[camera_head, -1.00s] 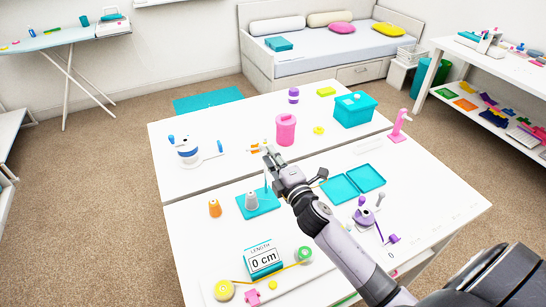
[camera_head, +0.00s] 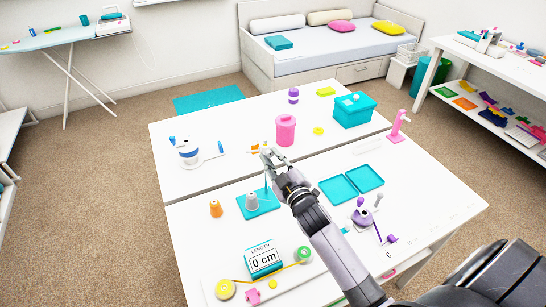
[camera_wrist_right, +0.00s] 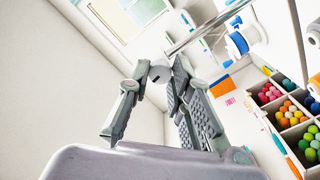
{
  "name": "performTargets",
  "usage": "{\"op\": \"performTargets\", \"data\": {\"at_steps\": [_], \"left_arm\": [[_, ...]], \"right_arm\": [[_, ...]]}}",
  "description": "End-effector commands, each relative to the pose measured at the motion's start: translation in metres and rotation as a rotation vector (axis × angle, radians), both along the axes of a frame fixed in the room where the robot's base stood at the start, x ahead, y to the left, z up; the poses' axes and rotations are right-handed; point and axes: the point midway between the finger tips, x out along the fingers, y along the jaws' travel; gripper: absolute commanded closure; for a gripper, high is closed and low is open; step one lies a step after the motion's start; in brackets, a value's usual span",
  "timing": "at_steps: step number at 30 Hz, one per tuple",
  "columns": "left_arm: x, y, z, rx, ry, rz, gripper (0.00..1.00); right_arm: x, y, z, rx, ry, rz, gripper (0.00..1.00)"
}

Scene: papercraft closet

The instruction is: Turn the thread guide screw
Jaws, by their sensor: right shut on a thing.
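The thread stand has a teal base (camera_head: 262,205) with a grey cone spool (camera_head: 252,201) on it, and a thin rod rises from it toward my right gripper (camera_head: 270,156). In the right wrist view, a small round grey screw head (camera_wrist_right: 160,71) with a dark slot sits between the fingertips of my right gripper (camera_wrist_right: 160,75). The gripper is shut on it. A metal rod (camera_wrist_right: 198,33) runs from near the fingertips to the upper right. In the head view the screw is too small to make out at the fingertips. My left gripper is not in view.
An orange cone (camera_head: 215,208) stands left of the base. A length display (camera_head: 264,258) is in front. Teal trays (camera_head: 338,188) and a purple device (camera_head: 362,217) are to the right. A pink canister (camera_head: 286,130) and a teal box (camera_head: 354,109) stand behind.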

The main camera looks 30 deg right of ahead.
Motion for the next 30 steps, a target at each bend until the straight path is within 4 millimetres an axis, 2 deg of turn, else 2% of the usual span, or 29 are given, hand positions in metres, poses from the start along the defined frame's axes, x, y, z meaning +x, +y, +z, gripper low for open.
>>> {"op": "performTargets", "data": {"at_steps": [10,27,28,30], "left_arm": [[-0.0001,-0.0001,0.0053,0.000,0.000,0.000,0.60],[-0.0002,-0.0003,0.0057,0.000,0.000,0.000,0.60],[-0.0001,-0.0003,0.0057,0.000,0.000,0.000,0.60],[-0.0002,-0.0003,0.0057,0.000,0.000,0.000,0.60]], "right_arm": [[-0.0001,-0.0001,0.0002,0.146,-0.008,-0.001,1.00],[0.0000,-0.0001,-0.0003,0.171,-0.010,0.000,1.00],[0.0000,0.0000,-0.0004,0.171,-0.010,0.000,0.79],[0.0000,0.0000,-0.0004,0.171,-0.010,0.000,0.74]]}}
